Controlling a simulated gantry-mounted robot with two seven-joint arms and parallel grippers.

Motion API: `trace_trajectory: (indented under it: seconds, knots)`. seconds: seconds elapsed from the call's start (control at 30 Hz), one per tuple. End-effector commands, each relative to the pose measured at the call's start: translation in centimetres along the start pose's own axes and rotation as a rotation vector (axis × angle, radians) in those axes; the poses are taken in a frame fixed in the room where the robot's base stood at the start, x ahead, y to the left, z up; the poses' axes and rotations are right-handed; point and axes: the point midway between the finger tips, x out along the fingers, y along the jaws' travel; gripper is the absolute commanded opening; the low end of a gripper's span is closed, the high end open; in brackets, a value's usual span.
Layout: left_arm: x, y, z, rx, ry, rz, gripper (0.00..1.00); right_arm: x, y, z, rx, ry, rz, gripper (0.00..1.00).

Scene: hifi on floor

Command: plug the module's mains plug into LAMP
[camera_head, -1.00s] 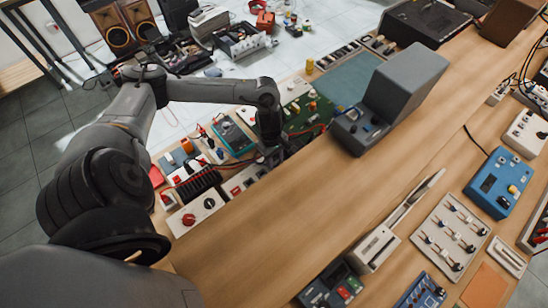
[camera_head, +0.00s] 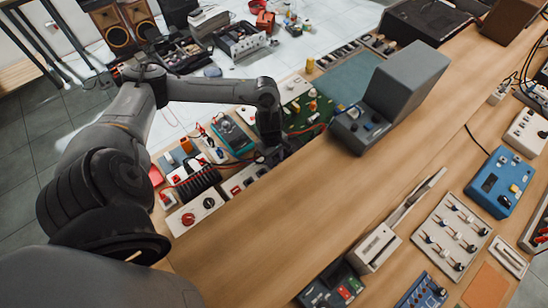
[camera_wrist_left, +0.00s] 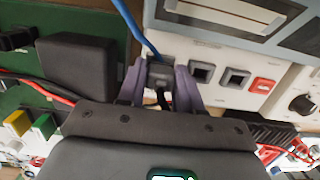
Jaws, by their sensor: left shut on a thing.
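My left gripper (camera_head: 272,153) is low over the far side of the bench, at the end of my arm from the left. In the left wrist view its two purple-grey fingers (camera_wrist_left: 160,92) are shut on a dark grey plug (camera_wrist_left: 159,74) with a blue cable (camera_wrist_left: 131,24) running up from it. The plug is at a pale panel (camera_wrist_left: 222,98) with a row of dark square sockets (camera_wrist_left: 201,72) and a red switch (camera_wrist_left: 262,85). I cannot tell whether the plug is seated or just in front of the panel. The labels are too small to read. My right gripper is not in view.
A grey box-shaped instrument (camera_head: 402,82) stands right of the gripper. A green circuit board (camera_head: 308,110), a teal meter (camera_head: 232,136) and a black finned block (camera_head: 200,181) crowd the area around it.

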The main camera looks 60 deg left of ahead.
Motion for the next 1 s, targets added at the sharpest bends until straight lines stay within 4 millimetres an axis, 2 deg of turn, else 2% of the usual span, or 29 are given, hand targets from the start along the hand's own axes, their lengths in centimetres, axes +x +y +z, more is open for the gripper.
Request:
trace_trajectory:
  seconds: [1.0]
  knots:
    - [0.13,0.02,-0.01,0.000,0.000,0.000,0.08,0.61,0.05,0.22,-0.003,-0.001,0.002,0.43]
